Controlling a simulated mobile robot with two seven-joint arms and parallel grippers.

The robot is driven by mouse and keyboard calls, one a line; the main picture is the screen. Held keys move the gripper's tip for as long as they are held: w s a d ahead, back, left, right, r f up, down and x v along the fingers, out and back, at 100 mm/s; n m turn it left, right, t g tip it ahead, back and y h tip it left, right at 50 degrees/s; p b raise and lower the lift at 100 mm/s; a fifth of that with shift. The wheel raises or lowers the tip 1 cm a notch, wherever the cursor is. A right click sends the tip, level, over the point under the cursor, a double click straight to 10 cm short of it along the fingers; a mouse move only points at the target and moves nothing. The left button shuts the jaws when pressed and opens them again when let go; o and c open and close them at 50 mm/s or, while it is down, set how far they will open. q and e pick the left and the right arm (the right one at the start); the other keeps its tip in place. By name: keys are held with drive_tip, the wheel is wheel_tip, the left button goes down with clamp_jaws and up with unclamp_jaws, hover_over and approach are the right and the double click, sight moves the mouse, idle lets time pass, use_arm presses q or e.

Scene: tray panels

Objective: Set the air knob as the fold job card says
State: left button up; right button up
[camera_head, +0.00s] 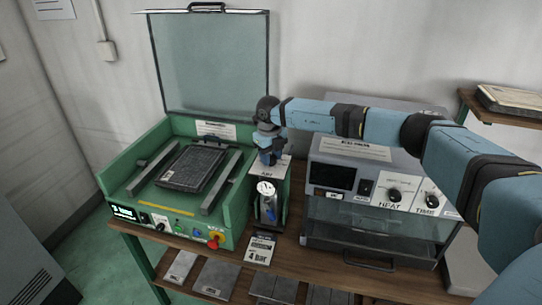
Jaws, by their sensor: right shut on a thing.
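My right gripper (270,159) points down onto the top of the small air unit (283,172), which is labelled AIR and stands between the green machine and the grey oven. It is shut on the air knob, which the fingers hide, so its setting cannot be read. A clear bowl with blue at its bottom (268,205) shows below in the unit. A printed card (259,249) stands in front of it, its large line seeming to read "4 BLUE"; the smaller print is too small to read. My left gripper is not in view.
The green machine (118,190) at left has its glass lid (210,65) raised and a dark tray (193,166) inside. The grey oven (395,165) with HEAT and TIMER knobs stands at right, below my right arm.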

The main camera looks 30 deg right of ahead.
drive_tip(key=shift+m, duration=0.6)
drive_tip(key=o, duration=0.9)
drive_tip(key=r, duration=0.4)
drive_tip(key=r+b, duration=0.1)
drive_tip(key=r, duration=0.4)
drive_tip(key=r+b, duration=0.1)
drive_tip(key=r, duration=0.4)
drive_tip(key=shift+a, duration=0.25)
drive_tip(key=shift+f, duration=0.1)
